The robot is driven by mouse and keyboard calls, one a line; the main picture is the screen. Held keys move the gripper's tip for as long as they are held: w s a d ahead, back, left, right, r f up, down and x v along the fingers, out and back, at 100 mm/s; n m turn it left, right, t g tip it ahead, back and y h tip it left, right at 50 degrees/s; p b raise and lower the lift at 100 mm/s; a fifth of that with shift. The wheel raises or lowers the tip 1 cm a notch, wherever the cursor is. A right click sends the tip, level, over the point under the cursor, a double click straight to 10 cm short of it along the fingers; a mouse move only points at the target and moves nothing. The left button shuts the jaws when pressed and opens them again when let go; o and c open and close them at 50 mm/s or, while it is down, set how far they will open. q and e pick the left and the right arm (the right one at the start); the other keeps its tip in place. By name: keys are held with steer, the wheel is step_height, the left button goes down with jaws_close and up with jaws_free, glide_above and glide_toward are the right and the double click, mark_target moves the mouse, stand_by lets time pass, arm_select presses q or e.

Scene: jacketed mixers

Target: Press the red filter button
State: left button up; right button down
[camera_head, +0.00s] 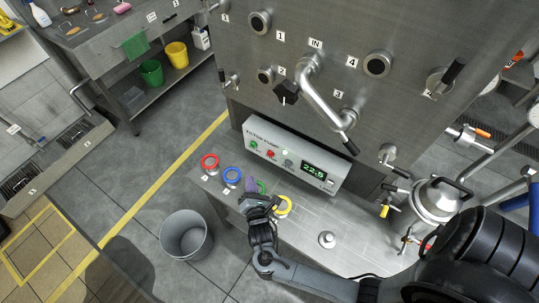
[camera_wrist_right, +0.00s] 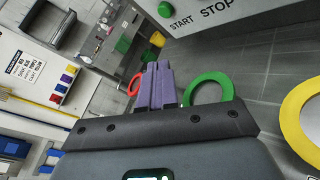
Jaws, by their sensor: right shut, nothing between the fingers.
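A grey control box (camera_head: 295,157) stands at the foot of the steel mixer wall, with a green button (camera_head: 254,145) at left, a red button (camera_head: 270,154) beside it and a lit "22.5" display (camera_head: 314,170). A red ring (camera_head: 209,161) lies on the bench left of the box; it also shows in the right wrist view (camera_wrist_right: 135,85). My right gripper (camera_head: 257,187) has its purple fingers (camera_wrist_right: 157,72) together and empty, low in front of the box, close to the green ring (camera_wrist_right: 208,90). In the right wrist view the box's START and STOP lettering shows, but not the red button. My left gripper is not in view.
A blue ring (camera_head: 232,174) and a yellow ring (camera_head: 284,206) also sit on the bench. A grey bucket (camera_head: 187,236) stands on the floor at left. A bent pipe (camera_head: 325,103) with a handle hangs above the box. A metal vessel (camera_head: 438,199) stands right of the bench.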

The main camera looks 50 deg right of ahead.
mark_target(270, 154)
steer(key=shift+d, duration=0.1)
steer(key=shift+w+d+f+b, duration=0.15)
steer(key=shift+d+b, duration=0.25)
steer(key=shift+d, duration=0.5)
steer(key=w+d, duration=0.1)
steer(key=d, duration=0.5)
steer(key=shift+w+d+r, duration=0.15)
steer(key=shift+d+r, duration=0.05)
steer(key=shift+d, duration=0.15)
stand_by(1.0)
